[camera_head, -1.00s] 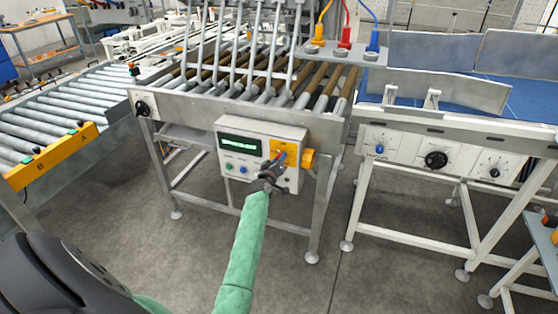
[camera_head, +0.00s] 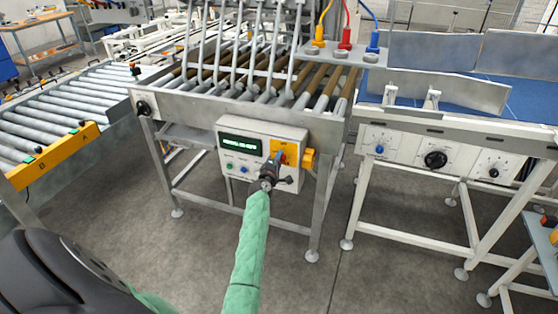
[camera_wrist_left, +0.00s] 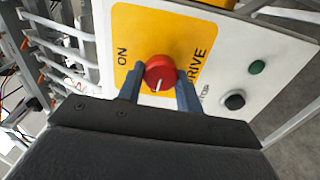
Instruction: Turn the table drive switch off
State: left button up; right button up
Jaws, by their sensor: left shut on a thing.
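The table drive switch (camera_wrist_left: 160,71) is a red round knob with a white line on a yellow plate (camera_wrist_left: 128,34) in the left wrist view. The plate reads "ON" and "DRIVE". My left gripper (camera_wrist_left: 160,86) is shut on the knob, one finger on each side. In the head view my left gripper (camera_head: 276,162) reaches the yellow plate on the white control box (camera_head: 237,128), and it hides the knob there. My right gripper is not in view.
The control box has a green display (camera_head: 241,146) and small buttons. An orange block (camera_head: 309,159) sticks out at its right side. The roller table (camera_head: 240,108) is above. A white-framed conveyor with a black dial (camera_head: 436,159) stands to the right.

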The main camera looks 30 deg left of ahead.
pick_arm(q)
jog(key=shift+a+n, duration=0.1)
jog(key=shift+n, duration=0.2)
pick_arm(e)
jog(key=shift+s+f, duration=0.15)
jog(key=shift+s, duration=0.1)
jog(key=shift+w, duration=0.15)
pick_arm(q)
jog(key=o, duration=1)
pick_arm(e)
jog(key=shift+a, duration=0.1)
pick_arm(q)
jog(key=shift+b+v, duration=0.95)
jog(key=shift+v, duration=2.95)
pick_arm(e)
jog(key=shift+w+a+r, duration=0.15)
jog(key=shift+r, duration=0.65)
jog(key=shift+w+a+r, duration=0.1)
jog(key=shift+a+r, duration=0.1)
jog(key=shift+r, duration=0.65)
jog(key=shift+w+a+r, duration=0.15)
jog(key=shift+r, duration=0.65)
